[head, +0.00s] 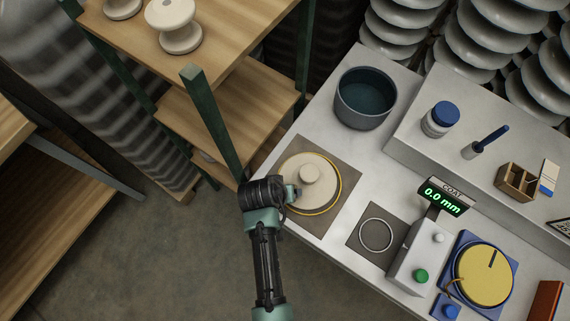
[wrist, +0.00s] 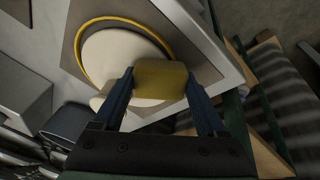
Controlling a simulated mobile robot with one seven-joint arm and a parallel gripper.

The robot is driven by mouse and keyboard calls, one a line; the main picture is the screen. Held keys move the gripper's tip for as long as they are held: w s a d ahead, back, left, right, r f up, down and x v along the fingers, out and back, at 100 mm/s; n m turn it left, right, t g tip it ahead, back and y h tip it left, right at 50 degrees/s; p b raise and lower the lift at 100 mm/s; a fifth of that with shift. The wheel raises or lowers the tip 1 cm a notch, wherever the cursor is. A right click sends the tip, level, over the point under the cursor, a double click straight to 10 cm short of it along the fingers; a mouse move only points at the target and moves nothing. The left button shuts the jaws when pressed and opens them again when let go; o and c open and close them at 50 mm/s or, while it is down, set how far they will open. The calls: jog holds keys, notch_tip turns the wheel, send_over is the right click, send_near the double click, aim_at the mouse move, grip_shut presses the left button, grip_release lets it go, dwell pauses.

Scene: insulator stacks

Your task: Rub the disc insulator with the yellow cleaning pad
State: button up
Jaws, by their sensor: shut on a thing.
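The disc insulator (head: 300,181) is a cream round disc with a raised knob in its middle. It lies inside a yellow ring on a brown-grey square mat (head: 340,160) at the table's left end. In the wrist view the disc (wrist: 115,55) shows behind the pad. The yellow cleaning pad (wrist: 160,79) is held between the two blue fingers of my gripper (wrist: 160,88). The pad overlaps the disc's edge in that view; I cannot tell whether it touches. In the head view my gripper (head: 291,193) is at the disc's lower left edge, and the pad is hidden.
A dark blue bowl (head: 365,98) stands behind the disc. A thin ring (head: 376,235) lies on another mat to the right. A meter (head: 443,197) reads 0.0 mm. A blue device with a yellow disc (head: 485,275) is further right. A wooden shelf (head: 215,50) stands left of the table.

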jog(key=shift+p+v, duration=2.95)
jog(key=shift+v, duration=0.05)
jog(key=p+v, duration=0.3)
